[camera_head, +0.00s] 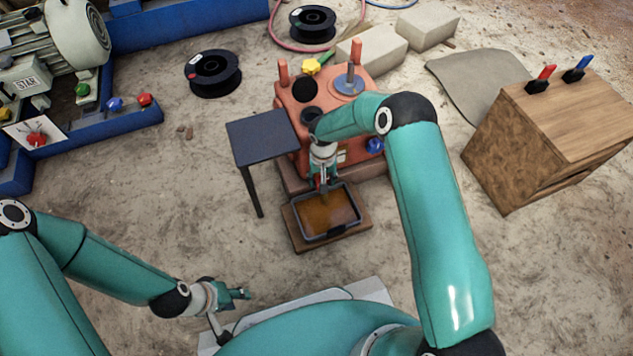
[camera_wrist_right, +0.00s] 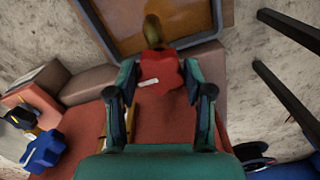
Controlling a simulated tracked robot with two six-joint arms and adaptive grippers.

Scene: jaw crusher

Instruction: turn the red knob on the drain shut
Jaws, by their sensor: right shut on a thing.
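The red knob (camera_wrist_right: 165,72) shows in the wrist view between the two fingers of my right gripper (camera_wrist_right: 160,88), which is shut on it. A brass-coloured drain spout (camera_wrist_right: 152,30) sticks out beyond the knob, over a tray of brown liquid. In the head view my right gripper (camera_head: 323,182) reaches down at the front of the red machine (camera_head: 299,98) and largely hides the knob. My left gripper (camera_head: 236,294) hangs empty at the lower left, well away from the machine; its finger opening is unclear.
The drain tray (camera_head: 351,235) sits on a wooden board below the spout. A dark small table (camera_head: 262,136) stands close left of the machine. A wooden box (camera_head: 551,120) with red and blue switches is at right. Bare ground lies at left.

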